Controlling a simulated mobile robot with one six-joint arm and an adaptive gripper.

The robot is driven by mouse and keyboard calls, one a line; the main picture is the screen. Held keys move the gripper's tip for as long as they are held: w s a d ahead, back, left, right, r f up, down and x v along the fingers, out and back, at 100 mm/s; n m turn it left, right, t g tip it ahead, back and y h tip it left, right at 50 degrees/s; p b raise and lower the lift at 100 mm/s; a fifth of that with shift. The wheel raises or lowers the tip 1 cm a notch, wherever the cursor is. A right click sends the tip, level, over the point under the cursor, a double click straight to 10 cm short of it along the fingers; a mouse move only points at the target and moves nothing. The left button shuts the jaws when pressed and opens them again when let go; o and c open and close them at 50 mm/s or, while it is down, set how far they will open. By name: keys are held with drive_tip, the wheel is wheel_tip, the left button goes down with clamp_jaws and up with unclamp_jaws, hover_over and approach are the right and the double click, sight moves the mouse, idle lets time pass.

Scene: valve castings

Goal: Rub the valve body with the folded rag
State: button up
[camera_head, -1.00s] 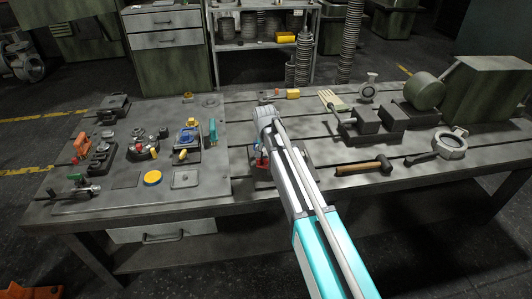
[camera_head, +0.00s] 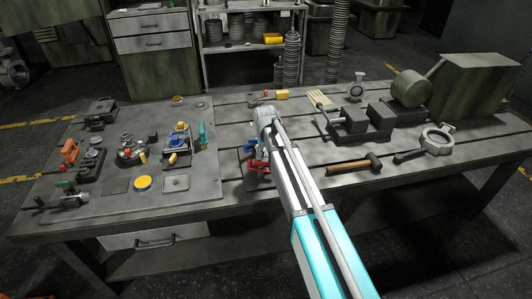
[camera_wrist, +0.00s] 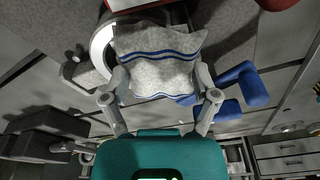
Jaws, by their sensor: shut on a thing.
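In the wrist view my gripper (camera_wrist: 161,80) is shut on the folded rag (camera_wrist: 158,62), which is pale grey with blue stripes. The rag sticks out beyond both fingertips. Behind it is a round, bright metal body (camera_wrist: 101,47), apparently the valve body, partly hidden by the rag. I cannot tell whether rag and metal touch. In the head view my arm's end is over the middle of the bench. The rag and fingertips are hidden there, and blue and red parts (camera_head: 258,163) show just left of the arm.
Blue handles (camera_wrist: 240,84) stand close to the right finger in the wrist view. In the head view a hammer (camera_head: 352,165), a metal ring (camera_head: 438,140) and a dark block vise (camera_head: 350,122) lie right on the bench (camera_head: 225,190). Several small fixtures crowd the left plate.

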drive_tip(key=shift+f, duration=0.15)
idle(0.3)
drive_tip(key=shift+s+a, duration=0.25)
drive_tip(key=shift+a, duration=0.75)
drive_tip(key=shift+s+a, duration=0.25)
drive_tip(key=shift+a, duration=0.7)
drive_tip(key=shift+r, duration=0.2)
wheel_tip(320, 180, up, 6)
drive_tip(key=p, duration=0.6)
wheel_tip(320, 180, up, 3)
drive_tip(key=p, duration=0.3)
drive_tip(key=shift+f, duration=0.1)
